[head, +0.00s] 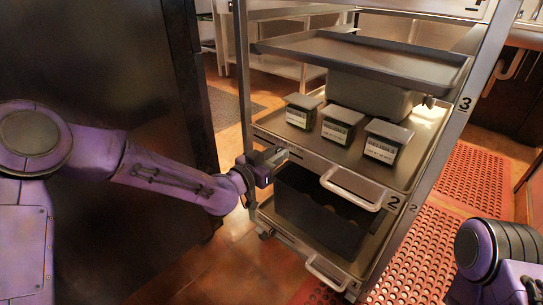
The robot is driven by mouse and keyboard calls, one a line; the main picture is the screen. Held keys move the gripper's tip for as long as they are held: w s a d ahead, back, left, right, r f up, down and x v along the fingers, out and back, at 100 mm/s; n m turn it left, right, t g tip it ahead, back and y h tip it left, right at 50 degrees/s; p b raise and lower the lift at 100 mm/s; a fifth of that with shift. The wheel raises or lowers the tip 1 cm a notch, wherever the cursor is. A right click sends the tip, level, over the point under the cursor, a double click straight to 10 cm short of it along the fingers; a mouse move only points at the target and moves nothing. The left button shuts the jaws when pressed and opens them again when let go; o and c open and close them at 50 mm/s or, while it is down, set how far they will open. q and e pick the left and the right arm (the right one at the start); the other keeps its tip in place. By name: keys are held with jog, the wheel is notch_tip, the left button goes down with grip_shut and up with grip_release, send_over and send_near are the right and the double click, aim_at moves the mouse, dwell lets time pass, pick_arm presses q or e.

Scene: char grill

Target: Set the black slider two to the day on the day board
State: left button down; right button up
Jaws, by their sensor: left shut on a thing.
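My left gripper (274,157) is at the left end of the front edge of the rack's middle shelf, the level marked 2. It is shut on a small dark piece at that edge, which seems to be the black slider two; the fingers hide most of it. A narrow dark strip (311,161) runs along the shelf edge to the right of the fingers; I cannot tell whether it is the day board, and no day lettering is readable. My right gripper is out of view; only part of my right arm shows at the lower right.
The metal rack (451,128) holds several labelled lidded containers (339,132) on its middle shelf and a dark bin (315,212) below. A flat tray (365,58) lies above. Handles (352,190) stick out in front. A dark panel (90,60) stands left; red mats (415,255) lie right.

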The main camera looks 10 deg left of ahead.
pick_arm(q)
jog(key=c, duration=1)
grip_release()
jog(key=shift+s, duration=0.1)
jog(key=p+v, duration=0.2)
jog(key=v, duration=0.8)
jog(key=shift+s+a, duration=0.1)
jog(key=shift+s, duration=0.05)
